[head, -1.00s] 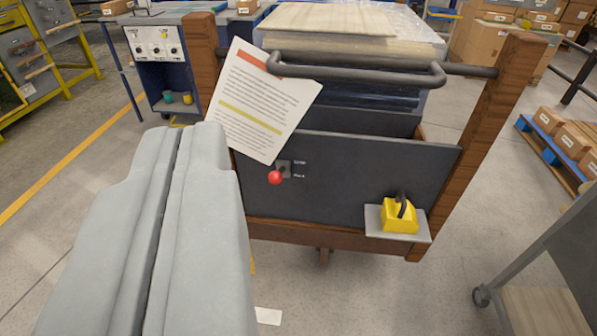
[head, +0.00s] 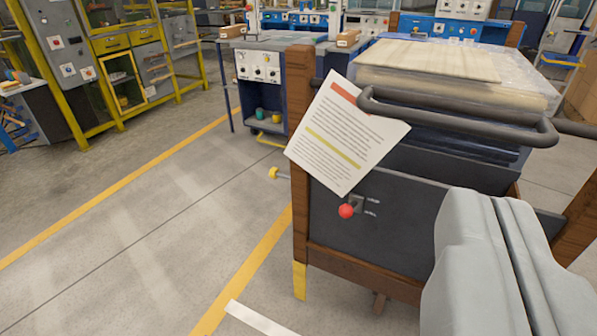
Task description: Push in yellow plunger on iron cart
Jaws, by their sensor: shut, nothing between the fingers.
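The iron cart (head: 335,265) has a dark panel in a brown wooden frame and stands at the centre right. The yellow plunger (head: 272,173) is a small yellow knob on a thin rod, sticking out from the left side of the cart, beside its left post. It is extended. My gripper (head: 492,196) is grey, large in the lower right, shut and empty. It covers the right part of the cart's panel and is well to the right of the plunger.
A red knob (head: 346,211) sits on the cart's panel below a hanging paper sheet (head: 345,135). A dark handle (head: 450,120) juts out above. A blue workstation (head: 262,95) stands behind. The floor (head: 130,230) left of the cart is clear.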

